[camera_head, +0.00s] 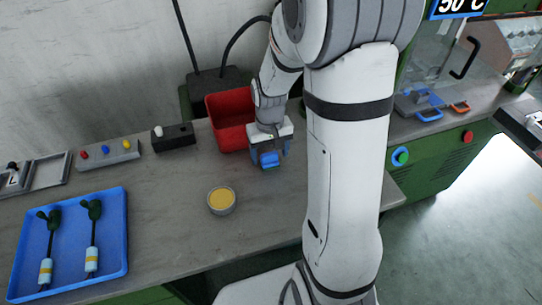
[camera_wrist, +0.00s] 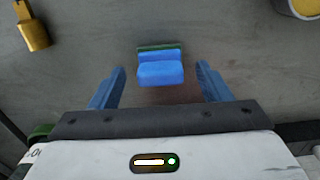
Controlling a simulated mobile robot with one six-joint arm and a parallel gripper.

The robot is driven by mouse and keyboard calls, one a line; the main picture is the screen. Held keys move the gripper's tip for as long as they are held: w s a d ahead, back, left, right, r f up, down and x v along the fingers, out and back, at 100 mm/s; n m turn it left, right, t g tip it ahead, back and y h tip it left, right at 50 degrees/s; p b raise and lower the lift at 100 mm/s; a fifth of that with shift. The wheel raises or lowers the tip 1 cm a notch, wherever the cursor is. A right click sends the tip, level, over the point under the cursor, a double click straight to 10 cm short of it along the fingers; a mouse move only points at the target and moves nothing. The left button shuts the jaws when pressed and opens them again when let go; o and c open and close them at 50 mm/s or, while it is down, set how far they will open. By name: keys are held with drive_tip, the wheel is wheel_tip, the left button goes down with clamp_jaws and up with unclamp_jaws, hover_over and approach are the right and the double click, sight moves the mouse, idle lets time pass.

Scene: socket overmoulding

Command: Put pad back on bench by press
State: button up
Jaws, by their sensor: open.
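The pad, a small blue block with a green strip along one edge, lies on the grey bench in the wrist view (camera_wrist: 161,70). In the head view the pad (camera_head: 269,160) shows as a blue patch just at my gripper (camera_head: 271,152), in front of the red bin. In the wrist view the two blue fingers of my gripper (camera_wrist: 160,84) are spread wide, one on each side of the pad with gaps between. The press (camera_head: 440,70) stands at the right, with a clear guard and a green base; my arm hides part of it.
A red bin (camera_head: 229,118) stands close behind my gripper. A round tin with yellow contents (camera_head: 221,200) stands on the bench (camera_head: 165,215). A blue tray (camera_head: 68,245) with two cable parts is at left. A brass piece (camera_wrist: 32,27) shows in the wrist view.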

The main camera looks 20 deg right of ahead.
sight(270, 155)
wheel_tip(270, 155, up, 9)
drive_tip(key=s+a+r+t, duration=0.1)
drive_tip(key=s+r, duration=0.2)
drive_tip(key=s, duration=0.4)
drive_tip(key=s+a+r+t, duration=0.1)
drive_tip(key=s+r, duration=0.2)
drive_tip(key=s, duration=0.4)
drive_tip(key=shift+s+a+p, duration=0.15)
drive_tip(key=shift+s+p, duration=0.15)
drive_tip(key=shift+s, duration=0.05)
